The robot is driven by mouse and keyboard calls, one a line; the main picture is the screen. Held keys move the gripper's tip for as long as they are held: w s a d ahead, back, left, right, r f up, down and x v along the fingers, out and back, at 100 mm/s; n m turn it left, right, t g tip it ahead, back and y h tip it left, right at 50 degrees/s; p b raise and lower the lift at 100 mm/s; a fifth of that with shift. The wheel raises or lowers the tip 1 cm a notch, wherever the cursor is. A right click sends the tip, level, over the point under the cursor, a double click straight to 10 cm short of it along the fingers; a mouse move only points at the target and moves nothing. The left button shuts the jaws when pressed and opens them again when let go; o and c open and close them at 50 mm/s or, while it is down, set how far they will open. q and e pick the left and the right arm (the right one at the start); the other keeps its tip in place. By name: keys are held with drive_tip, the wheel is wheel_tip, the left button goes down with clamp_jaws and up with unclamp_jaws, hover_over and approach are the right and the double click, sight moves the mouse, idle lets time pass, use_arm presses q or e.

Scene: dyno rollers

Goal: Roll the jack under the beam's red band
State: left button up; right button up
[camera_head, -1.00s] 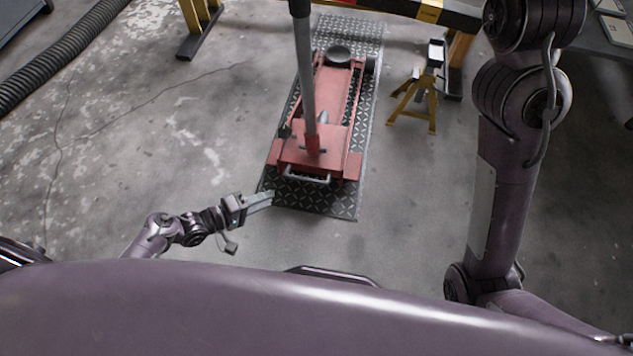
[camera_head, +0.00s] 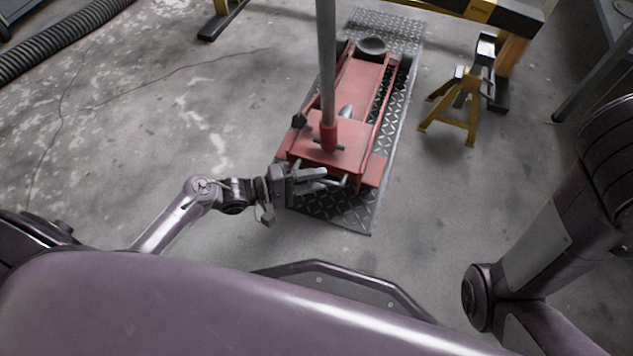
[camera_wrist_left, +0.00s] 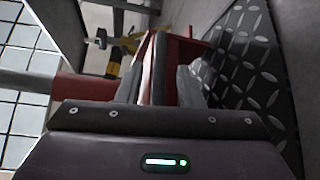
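The red floor jack (camera_head: 345,115) stands on a dark diamond-plate strip (camera_head: 345,215), its round saddle (camera_head: 372,46) at the far end and its long grey handle (camera_head: 327,70) rising up. A low metal bar (camera_head: 345,182) crosses its near end. My left gripper (camera_head: 320,180) is at that near end, by the bar, with its fingers apart; contact is unclear. In the left wrist view the fingers (camera_wrist_left: 155,88) point at the red jack frame (camera_wrist_left: 180,60). The yellow and black beam (camera_head: 490,12) crosses the top right; its red band is not clear. My right gripper is out of view.
A yellow jack stand (camera_head: 455,110) is to the right of the strip, near a beam leg (camera_head: 508,70). A ribbed black hose (camera_head: 60,45) lies at the upper left. The concrete floor is clear left of the jack.

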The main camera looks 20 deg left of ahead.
use_arm(q)
drive_tip(key=shift+w+d, duration=0.2)
drive_tip(key=shift+d, duration=0.05)
clamp_jaws()
